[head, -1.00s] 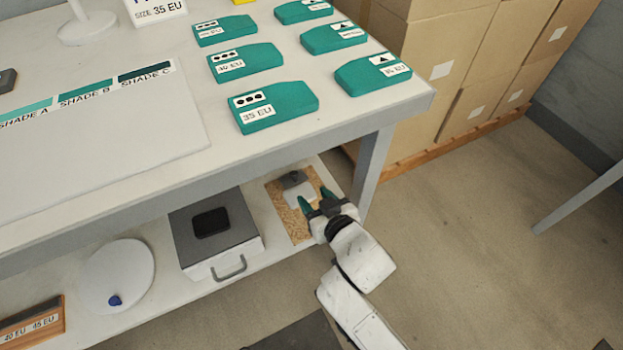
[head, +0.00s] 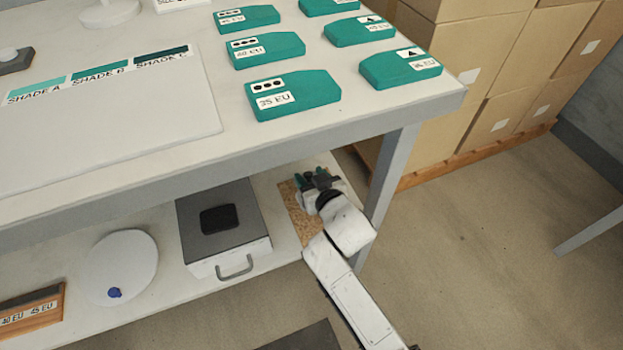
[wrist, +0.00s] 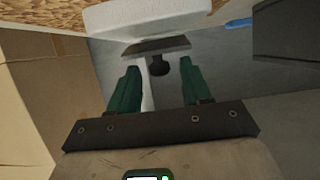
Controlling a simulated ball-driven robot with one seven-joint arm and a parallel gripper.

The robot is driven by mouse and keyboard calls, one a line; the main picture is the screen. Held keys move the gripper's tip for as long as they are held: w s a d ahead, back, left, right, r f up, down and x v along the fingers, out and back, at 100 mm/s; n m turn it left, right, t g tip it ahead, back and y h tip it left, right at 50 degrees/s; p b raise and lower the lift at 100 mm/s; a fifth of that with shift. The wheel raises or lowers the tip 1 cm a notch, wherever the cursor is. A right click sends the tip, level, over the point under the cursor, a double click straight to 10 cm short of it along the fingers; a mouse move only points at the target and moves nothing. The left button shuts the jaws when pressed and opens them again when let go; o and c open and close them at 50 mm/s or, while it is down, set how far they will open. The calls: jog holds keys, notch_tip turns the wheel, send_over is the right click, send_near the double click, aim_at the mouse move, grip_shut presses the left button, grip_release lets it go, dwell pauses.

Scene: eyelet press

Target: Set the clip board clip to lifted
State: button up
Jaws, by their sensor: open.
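The clip board is brown, and part of it shows on the lower shelf in the head view (head: 299,212); my arm covers much of it. In the wrist view, a speckled edge of the board (wrist: 40,17) and a white sheet (wrist: 140,17) lie at the top. The dark clip (wrist: 156,46) has a small dark knob (wrist: 159,66). My gripper (wrist: 159,72) has green fingers, open, one on each side of the knob, with visible gaps. In the head view, my gripper (head: 312,176) is over the board's far end and hides the clip.
The tabletop's front edge (head: 250,148) hangs above the shelf, and a table leg (head: 388,180) stands right of my arm. A grey-lidded box (head: 222,228) sits left of the board. A white disc (head: 122,265) lies farther left.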

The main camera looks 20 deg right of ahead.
jog(key=shift+c, duration=0.4)
grip_shut()
jog(key=shift+r+p, duration=0.15)
jog(key=shift+p, duration=0.25)
